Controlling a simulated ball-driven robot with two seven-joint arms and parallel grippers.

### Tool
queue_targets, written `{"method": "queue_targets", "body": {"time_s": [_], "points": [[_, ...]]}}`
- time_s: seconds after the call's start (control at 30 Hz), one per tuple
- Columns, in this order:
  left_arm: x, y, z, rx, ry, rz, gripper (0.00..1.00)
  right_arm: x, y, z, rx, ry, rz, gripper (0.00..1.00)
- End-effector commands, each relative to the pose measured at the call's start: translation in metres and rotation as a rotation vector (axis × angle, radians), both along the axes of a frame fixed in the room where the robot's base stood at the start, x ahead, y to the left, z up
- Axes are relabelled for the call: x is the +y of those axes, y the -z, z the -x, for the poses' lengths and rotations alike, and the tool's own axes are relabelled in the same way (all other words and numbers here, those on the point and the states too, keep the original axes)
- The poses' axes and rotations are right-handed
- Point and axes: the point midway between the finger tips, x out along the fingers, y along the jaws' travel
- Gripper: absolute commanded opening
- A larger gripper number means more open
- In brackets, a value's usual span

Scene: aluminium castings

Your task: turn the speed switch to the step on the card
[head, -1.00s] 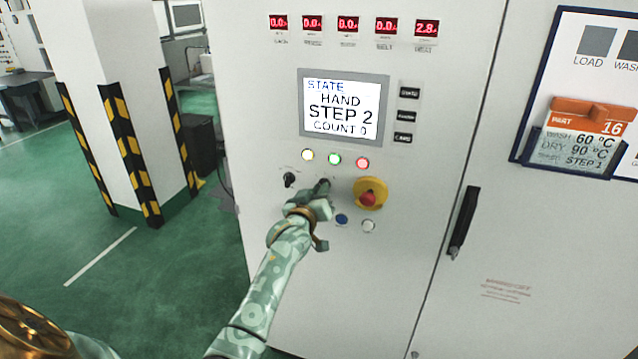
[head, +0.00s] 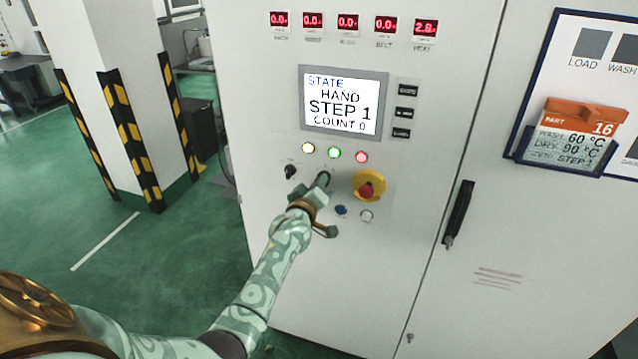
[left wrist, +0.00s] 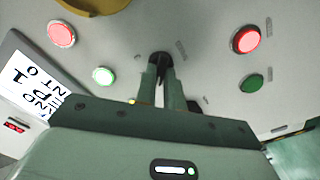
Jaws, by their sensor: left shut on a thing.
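The speed switch (left wrist: 160,58) is a small dark knob on the white cabinet front. My left gripper (head: 323,181) is shut on it, and its fingers (left wrist: 163,80) hide most of the knob. The card (head: 580,135), orange on top and grey below, sits in a dark holder on the right door and reads PART 16, WASH 60 °C, DRY 90 °C, STEP 1. The display (head: 341,103) reads STATE HAND, STEP 1, COUNT 0; part of it shows in the left wrist view (left wrist: 32,82). My right gripper is not in view.
A red emergency stop on a yellow base (head: 369,185) is close right of my gripper. Another black knob (head: 290,171) is close left. Yellow, green and red lamps (head: 334,153) are above. A door handle (head: 458,214) is farther right.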

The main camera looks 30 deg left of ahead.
Motion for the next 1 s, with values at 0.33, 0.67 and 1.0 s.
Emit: {"method": "queue_targets", "body": {"time_s": [0.33, 0.67, 1.0], "points": [[0.0, 0.0, 0.0, -0.001, -0.001, 0.0, 0.32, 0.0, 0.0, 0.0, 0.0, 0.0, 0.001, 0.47], [-0.001, 0.0, 0.005, 0.0, 0.0, 0.0, 0.32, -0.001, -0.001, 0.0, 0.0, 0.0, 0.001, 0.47], [-0.019, 0.001, 0.08, 0.002, -0.001, 0.0, 0.32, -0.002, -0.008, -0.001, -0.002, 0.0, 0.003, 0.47]]}}
